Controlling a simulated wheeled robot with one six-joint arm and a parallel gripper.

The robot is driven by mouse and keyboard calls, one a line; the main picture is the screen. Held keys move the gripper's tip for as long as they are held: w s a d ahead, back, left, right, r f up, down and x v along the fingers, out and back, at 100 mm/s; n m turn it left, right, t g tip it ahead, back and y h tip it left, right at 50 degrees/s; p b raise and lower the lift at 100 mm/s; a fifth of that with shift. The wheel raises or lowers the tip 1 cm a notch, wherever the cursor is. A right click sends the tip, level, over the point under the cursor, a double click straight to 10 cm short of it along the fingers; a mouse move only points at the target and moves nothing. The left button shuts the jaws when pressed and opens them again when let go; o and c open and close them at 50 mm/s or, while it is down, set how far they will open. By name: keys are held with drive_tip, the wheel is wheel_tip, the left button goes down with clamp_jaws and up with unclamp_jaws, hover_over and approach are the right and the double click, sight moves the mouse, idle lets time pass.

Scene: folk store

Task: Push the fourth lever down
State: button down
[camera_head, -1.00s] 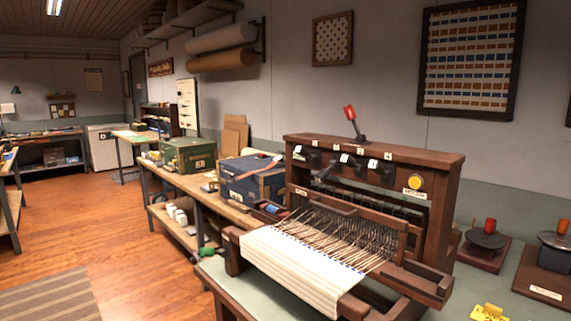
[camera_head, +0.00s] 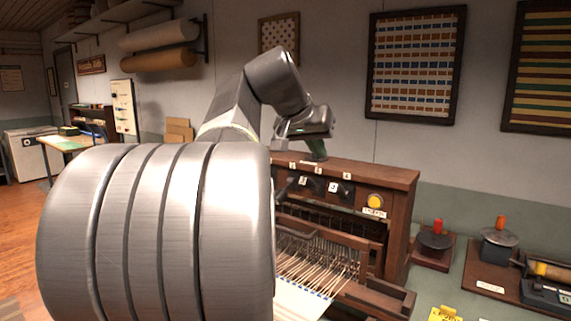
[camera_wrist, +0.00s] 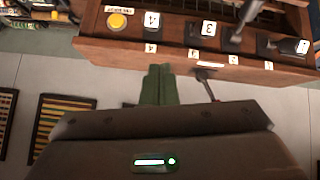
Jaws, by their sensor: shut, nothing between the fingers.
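The wooden loom (camera_head: 395,178) carries a row of numbered dark levers on its upper beam. The fourth lever (camera_head: 347,190) is at the right end of the row, beside the yellow button. In the wrist view its white tag "4" (camera_wrist: 152,20) shows at the left, next to tag "3" (camera_wrist: 209,28). My gripper (camera_head: 317,153) is above the loom's top edge, with its green fingers together and empty. In the wrist view the fingertips (camera_wrist: 158,72) point toward the beam below the small "4" label. I see no contact with the fourth lever.
The yellow button (camera_wrist: 117,21) is close to the fourth lever. A thin shaft (camera_wrist: 206,84) stands on the loom top beside my fingers. My arm hides the loom's left part in the head view. Red-knobbed devices (camera_head: 435,240) stand to the right.

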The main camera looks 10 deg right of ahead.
wheel_tip(320, 180, up, 3)
hover_over(334, 183)
drive_tip(key=w+d, duration=0.2)
drive_tip(key=w, duration=0.1)
drive_tip(key=shift+m+h, duration=0.3)
drive_tip(key=shift+m, duration=0.1)
drive_tip(key=f, duration=0.7)
drive_tip(key=shift+s+a, duration=0.25)
drive_tip(key=shift+s+a+f, duration=0.3)
drive_tip(key=shift+s+f, duration=0.1)
drive_tip(key=shift+f, duration=0.15)
drive_tip(key=shift+s+a+f, duration=0.25)
drive_tip(key=shift+s+f, duration=0.15)
drive_tip(key=shift+f, duration=0.55)
drive_tip(key=shift+s+a, duration=0.1)
drive_tip(key=shift+f+b, duration=0.35)
drive_tip(key=shift+b, duration=0.5)
drive_tip(key=shift+s+a+r, duration=0.1)
drive_tip(key=shift+a, duration=0.1)
drive_tip(key=shift+d+t+b, duration=0.1)
drive_tip(key=shift+t+b, duration=0.2)
